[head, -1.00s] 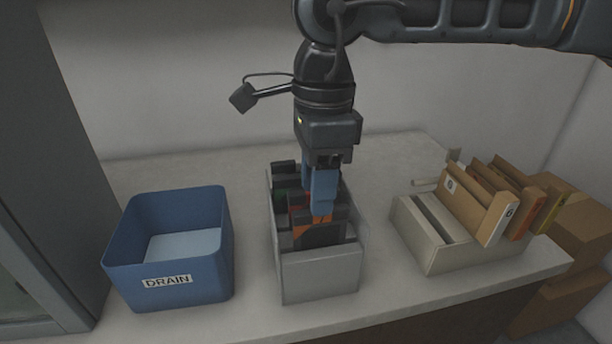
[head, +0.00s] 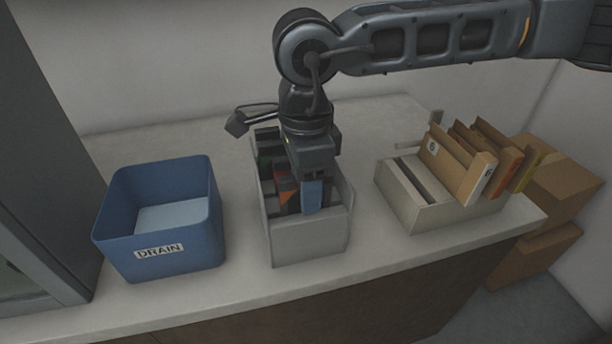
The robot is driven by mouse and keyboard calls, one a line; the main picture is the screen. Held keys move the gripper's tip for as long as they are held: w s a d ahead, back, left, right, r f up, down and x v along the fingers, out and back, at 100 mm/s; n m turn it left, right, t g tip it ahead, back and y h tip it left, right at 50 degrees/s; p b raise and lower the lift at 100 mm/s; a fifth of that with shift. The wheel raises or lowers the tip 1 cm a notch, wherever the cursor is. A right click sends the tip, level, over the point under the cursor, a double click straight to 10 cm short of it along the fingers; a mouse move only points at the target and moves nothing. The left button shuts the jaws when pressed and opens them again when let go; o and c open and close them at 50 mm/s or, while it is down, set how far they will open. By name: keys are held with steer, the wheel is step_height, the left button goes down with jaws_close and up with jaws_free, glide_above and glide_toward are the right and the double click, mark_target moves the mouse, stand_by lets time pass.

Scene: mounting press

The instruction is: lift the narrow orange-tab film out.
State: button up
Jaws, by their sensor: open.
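A grey open-topped box (head: 306,239) stands on the counter with several dark film holders in it, some with orange or green tabs. An orange tab (head: 286,196) shows just left of my gripper's blue finger; I cannot tell whether it belongs to the narrow film. My gripper (head: 311,208) points down into the front right part of the box, its tips low among the holders. It is open. My wrist and finger hide much of the box's inside, so I cannot see what lies between the fingers.
A blue bin marked DRAIN (head: 160,264) stands to the left with clear counter between. A beige slotted rack (head: 432,214) holding several tan and brown folders stands to the right. Cardboard boxes (head: 560,190) are at the far right.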

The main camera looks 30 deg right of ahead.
jaws_close()
stand_by(0.7)
